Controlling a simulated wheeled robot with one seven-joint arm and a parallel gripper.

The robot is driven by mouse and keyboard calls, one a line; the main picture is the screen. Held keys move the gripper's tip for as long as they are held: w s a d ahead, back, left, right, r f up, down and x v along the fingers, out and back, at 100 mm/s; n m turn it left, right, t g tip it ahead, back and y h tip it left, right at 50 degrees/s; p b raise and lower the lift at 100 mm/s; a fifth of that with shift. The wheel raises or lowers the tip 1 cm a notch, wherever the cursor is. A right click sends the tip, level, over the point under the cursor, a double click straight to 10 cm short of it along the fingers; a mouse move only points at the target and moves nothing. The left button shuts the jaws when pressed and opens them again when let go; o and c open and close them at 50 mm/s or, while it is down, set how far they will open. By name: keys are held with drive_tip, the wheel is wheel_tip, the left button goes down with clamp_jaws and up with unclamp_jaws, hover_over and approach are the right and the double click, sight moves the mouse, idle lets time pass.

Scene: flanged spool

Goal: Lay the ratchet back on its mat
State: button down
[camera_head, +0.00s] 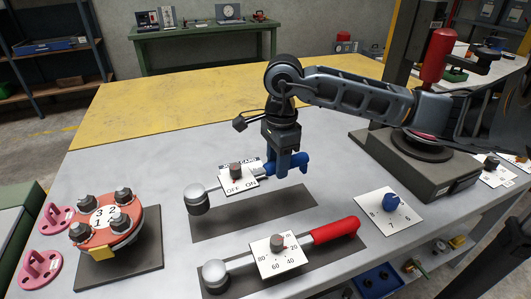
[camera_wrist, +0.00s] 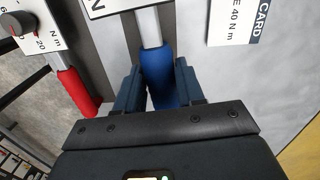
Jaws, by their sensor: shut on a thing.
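My gripper (camera_head: 284,168) is shut on the blue handle of the ratchet (camera_head: 212,187). The ratchet has a grey shaft, a round dark-and-silver head at its left end and a white OFF/ON plate with a knob. Its dark grey mat (camera_head: 255,216) shows mostly bare in front of it. The ratchet appears raised over the mat's back edge; the exact gap cannot be told. In the wrist view, the blue handle (camera_wrist: 158,72) sits between both fingers (camera_wrist: 157,90), with the shaft running away from me.
A red-handled torque wrench (camera_head: 335,230) with a numbered dial plate lies on a nearer mat (camera_head: 310,262). A flanged spool (camera_head: 107,218) with several bolts stands at left. A white plate with a blue knob (camera_head: 389,203) is at right. A card (camera_wrist: 237,22) lies behind the ratchet.

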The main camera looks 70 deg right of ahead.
drive_tip(key=shift+f+b, duration=1.05)
drive_tip(key=shift+f, duration=1.75)
drive_tip(key=shift+f+b, duration=0.55)
drive_tip(key=shift+b, duration=0.2)
drive_tip(key=c, duration=0.6)
unclamp_jaws()
drive_tip(key=shift+r, duration=0.1)
wheel_tip(320, 180, up, 8)
drive_tip(key=shift+s+d+f+b, duration=0.1)
drive_tip(key=shift+s+f+b, duration=0.05)
drive_tip(key=shift+b, duration=0.3)
